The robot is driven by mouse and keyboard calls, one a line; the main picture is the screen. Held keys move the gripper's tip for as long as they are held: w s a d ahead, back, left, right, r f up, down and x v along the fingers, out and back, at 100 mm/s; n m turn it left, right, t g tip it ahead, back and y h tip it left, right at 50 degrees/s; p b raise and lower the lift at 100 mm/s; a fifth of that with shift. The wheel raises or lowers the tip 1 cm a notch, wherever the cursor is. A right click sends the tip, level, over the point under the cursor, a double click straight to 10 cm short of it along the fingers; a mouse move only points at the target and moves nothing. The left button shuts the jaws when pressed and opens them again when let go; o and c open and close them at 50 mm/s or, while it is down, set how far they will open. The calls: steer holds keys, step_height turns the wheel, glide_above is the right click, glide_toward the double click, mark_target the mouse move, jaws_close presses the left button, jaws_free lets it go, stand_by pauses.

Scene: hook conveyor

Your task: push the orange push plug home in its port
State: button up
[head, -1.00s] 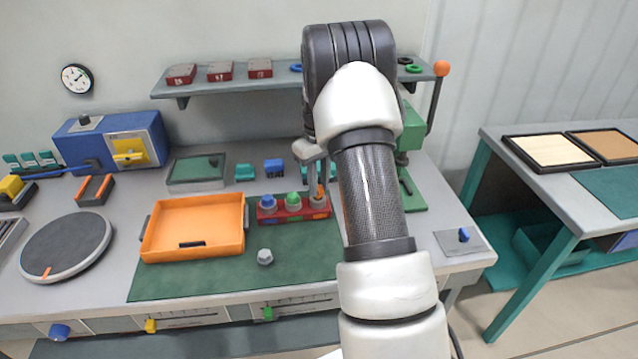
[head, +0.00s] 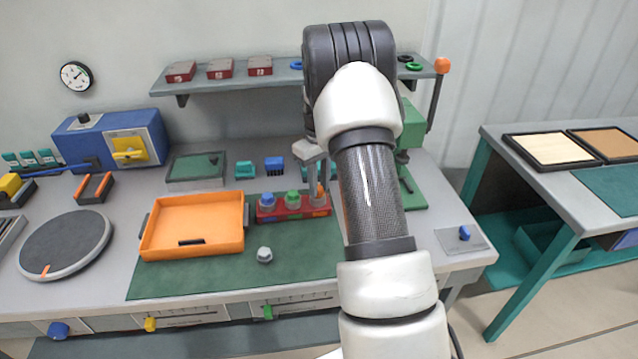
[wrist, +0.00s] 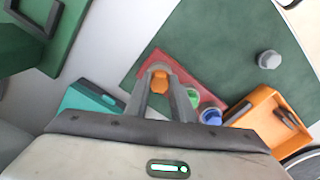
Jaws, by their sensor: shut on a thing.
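The orange push plug (head: 320,190) is at the right end of the red port block (head: 292,214), mostly hidden behind my arm and fingers in the head view. In the wrist view the orange plug (wrist: 159,82) shows between my fingertips, over the red block (wrist: 182,62). My gripper (wrist: 159,88) is shut on the orange plug; in the head view the gripper (head: 318,183) points down at the block's right end. How deep the plug sits in its port cannot be told. A green plug (head: 292,198) and a blue plug (head: 268,200) stand in the block's other ports.
An orange tray (head: 194,199) stands left of the block. A grey hexagonal knob (head: 264,255) lies on the green mat (head: 220,278) in front. A teal block (head: 244,169) and a blue block (head: 274,167) stand behind. A green press (head: 411,130) stands to the right.

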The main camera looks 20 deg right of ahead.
steer(key=shift+f, duration=0.2)
stand_by(0.3)
steer(key=o, duration=1.1)
